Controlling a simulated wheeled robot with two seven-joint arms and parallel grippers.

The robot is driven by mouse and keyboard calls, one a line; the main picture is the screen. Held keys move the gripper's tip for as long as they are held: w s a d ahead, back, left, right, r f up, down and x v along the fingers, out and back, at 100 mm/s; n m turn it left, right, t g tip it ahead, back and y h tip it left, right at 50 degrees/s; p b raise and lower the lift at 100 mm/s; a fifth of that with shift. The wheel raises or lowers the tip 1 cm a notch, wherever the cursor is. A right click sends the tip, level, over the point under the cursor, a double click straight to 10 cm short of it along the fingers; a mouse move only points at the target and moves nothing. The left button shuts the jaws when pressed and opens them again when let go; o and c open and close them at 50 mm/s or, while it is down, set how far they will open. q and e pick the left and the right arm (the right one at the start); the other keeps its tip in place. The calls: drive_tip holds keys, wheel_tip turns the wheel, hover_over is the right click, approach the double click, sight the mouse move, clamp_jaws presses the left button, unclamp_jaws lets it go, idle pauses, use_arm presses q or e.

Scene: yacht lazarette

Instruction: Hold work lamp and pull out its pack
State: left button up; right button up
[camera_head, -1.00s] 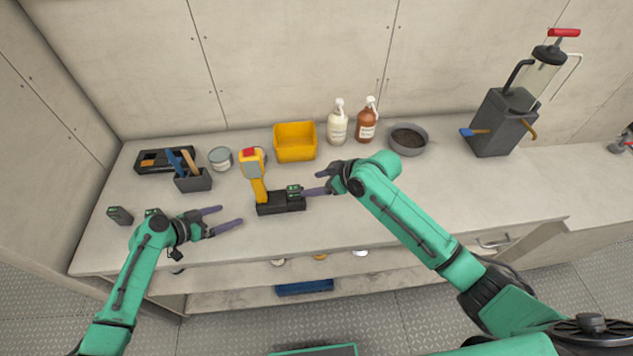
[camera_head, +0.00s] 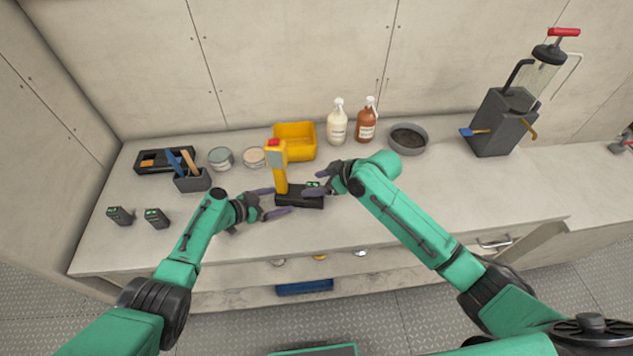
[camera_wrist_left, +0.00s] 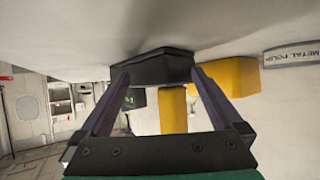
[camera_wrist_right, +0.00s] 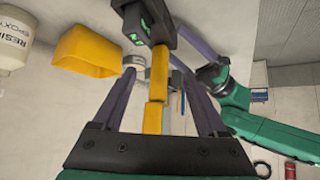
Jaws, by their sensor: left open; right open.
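The work lamp (camera_head: 280,178) has an upright yellow body with a red top on a long black base (camera_head: 301,202). A dark pack with green marks (camera_head: 313,184) sits at the base's right end; green marks also show on the dark pack in the right wrist view (camera_wrist_right: 137,22). My left gripper (camera_head: 271,201) is open at the left end of the base, and its fingers flank the black base in the left wrist view (camera_wrist_left: 152,68). My right gripper (camera_head: 307,190) is open at the pack end. I cannot tell whether either gripper touches the lamp.
Two dark packs with green marks (camera_head: 119,215) (camera_head: 156,218) stand at the counter's left front. Behind the lamp are a yellow bin (camera_head: 296,150), tins (camera_head: 220,158), bottles (camera_head: 337,126) and a grey bowl (camera_head: 408,140). The counter's right front is clear.

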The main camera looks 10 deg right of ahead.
use_arm(q)
drive_tip(key=shift+d+f, duration=0.1)
drive_tip(key=shift+d, duration=0.05)
clamp_jaws()
drive_tip(key=c, duration=1.1)
unclamp_jaws()
drive_tip(key=shift+v, duration=0.8)
drive_tip(key=shift+w+d+f, duration=0.1)
drive_tip(key=shift+w, duration=0.05)
drive_tip(key=shift+w+d+f, duration=0.25)
drive_tip(key=shift+w+d, duration=0.05)
drive_tip(key=shift+d, duration=0.2)
